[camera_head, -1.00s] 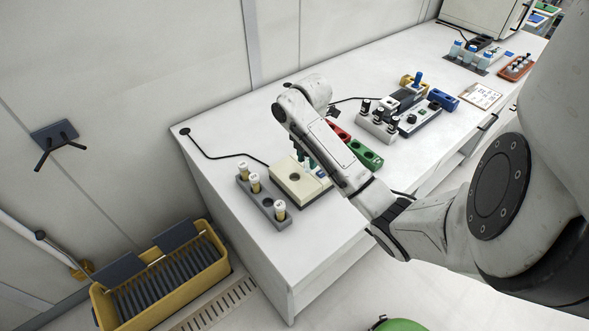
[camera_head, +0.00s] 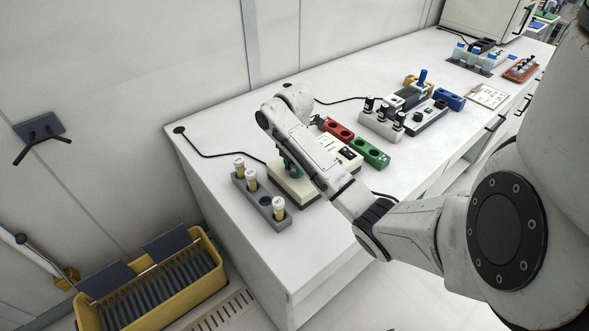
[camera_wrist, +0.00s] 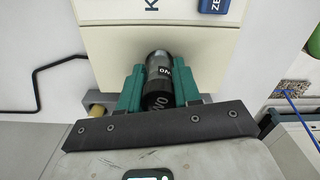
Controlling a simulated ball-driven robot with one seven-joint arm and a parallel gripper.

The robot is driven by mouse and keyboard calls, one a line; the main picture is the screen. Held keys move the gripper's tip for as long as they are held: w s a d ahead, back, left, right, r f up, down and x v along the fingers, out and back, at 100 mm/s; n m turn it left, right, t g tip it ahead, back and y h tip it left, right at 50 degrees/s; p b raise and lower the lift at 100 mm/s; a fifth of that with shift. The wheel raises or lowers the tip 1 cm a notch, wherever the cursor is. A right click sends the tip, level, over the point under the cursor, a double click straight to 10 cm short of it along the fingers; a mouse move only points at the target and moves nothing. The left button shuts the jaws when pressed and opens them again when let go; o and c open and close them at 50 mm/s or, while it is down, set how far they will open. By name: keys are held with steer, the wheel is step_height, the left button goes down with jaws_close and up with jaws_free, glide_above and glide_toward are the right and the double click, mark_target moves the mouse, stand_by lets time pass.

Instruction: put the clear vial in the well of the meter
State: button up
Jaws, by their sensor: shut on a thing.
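The meter is a cream box (camera_head: 284,186) at the near end of the bench, with its display end to the right, and partly covered by my arm. In the wrist view its cream top (camera_wrist: 115,30) fills the upper middle. My gripper (camera_wrist: 158,88), with teal fingers, is shut on the vial (camera_wrist: 158,66); its black cap with white lettering shows between the fingers. In the head view my gripper (camera_head: 288,165) is over the left part of the meter. The well is hidden, and I cannot tell whether the vial's lower end is above it or inside it.
A grey rack (camera_head: 259,203) with white-capped vials stands just left of the meter. Red (camera_head: 338,130) and green (camera_head: 370,153) blocks lie to its right, then a rack of black-capped vials (camera_head: 384,118). A yellow bin (camera_head: 165,285) is below, left of the bench.

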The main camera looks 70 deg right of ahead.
steer(key=o, duration=1)
steer(key=shift+f, duration=0.15)
steer(key=shift+o, duration=0.2)
